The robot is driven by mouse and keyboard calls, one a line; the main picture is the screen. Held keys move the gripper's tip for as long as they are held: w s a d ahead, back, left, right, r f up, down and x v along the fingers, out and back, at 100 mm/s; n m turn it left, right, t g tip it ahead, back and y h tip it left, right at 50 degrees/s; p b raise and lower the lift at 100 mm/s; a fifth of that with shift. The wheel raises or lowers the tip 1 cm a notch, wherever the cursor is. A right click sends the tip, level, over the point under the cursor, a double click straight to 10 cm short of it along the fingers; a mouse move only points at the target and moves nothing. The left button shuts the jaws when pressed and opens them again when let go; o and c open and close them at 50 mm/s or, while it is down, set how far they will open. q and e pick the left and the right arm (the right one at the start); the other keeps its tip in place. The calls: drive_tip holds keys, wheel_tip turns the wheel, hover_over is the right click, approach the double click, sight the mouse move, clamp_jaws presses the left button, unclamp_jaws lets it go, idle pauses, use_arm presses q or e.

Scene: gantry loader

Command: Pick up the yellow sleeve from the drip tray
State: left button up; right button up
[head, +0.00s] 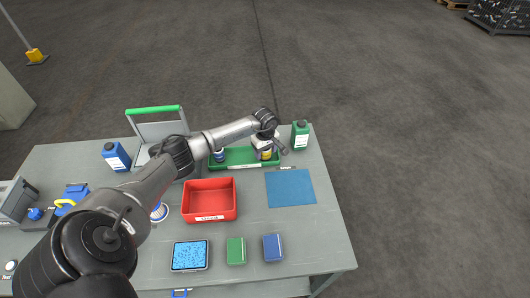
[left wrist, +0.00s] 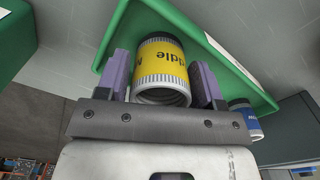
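The yellow sleeve (head: 266,155) stands at the right end of the green drip tray (head: 232,164) in the head view. In the left wrist view the sleeve (left wrist: 162,66), with dark lettering and a grey-white ribbed rim, is between the two purple fingers of my left gripper (left wrist: 163,82). The fingers straddle it with what looks like a narrow gap, clearest on the right. In the head view my left gripper (head: 263,146) is over the sleeve and partly hides it. The drip tray also shows behind it in the left wrist view (left wrist: 115,38). My right gripper is out of view.
A blue-and-white sleeve (head: 219,156) stands at the tray's left end. A green bottle (head: 300,135) is close on the right. A red bin (head: 209,201) and a blue mat (head: 290,189) lie in front. A green-handled case (head: 155,125) is behind left.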

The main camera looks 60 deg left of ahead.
use_arm(q)
drive_tip(key=c, duration=0.7)
drive_tip(key=shift+r, duration=0.1)
drive_tip(key=shift+c, duration=0.2)
